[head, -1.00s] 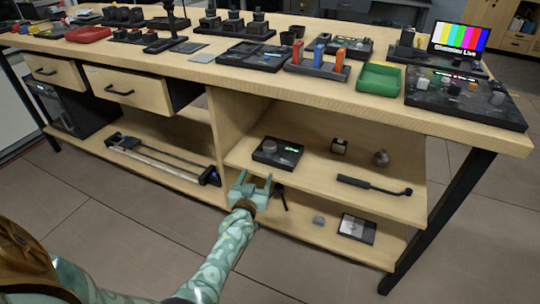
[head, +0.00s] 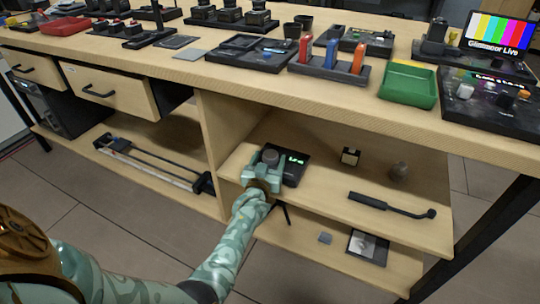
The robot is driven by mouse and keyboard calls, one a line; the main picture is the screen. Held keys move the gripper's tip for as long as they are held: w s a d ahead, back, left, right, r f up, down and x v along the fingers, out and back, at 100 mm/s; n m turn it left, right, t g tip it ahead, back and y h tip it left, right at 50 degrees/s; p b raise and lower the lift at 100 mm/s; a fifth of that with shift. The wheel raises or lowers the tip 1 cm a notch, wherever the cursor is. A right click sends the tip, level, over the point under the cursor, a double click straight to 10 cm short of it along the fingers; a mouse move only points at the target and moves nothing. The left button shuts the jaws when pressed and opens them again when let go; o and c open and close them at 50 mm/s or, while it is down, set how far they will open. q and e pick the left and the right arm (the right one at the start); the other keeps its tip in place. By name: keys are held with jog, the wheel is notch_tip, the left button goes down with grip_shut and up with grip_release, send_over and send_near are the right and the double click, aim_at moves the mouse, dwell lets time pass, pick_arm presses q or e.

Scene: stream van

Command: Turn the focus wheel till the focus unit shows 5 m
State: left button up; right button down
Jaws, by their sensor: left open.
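The focus unit (head: 291,172) is a black box on the upper shelf under the bench. Its round grey focus wheel (head: 270,157) is on the left of its top, beside a small green lit display (head: 296,160). The figures on the display are too small to read surely. My left gripper (head: 263,168) is pale green and open. Its fingers are at the near side of the wheel in the picture; I cannot tell whether they touch it. The gripper and wrist hide the unit's front left part. My right gripper is not in view.
The shelf divider (head: 212,140) stands left of my gripper. The bench top edge (head: 330,110) overhangs the shelf.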

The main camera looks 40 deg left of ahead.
pick_arm(q)
jog(key=shift+w+a, duration=0.1)
jog(key=shift+w, duration=0.1)
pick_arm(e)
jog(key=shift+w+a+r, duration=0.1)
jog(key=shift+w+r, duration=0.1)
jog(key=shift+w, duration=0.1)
pick_arm(q)
jog(key=c, duration=1)
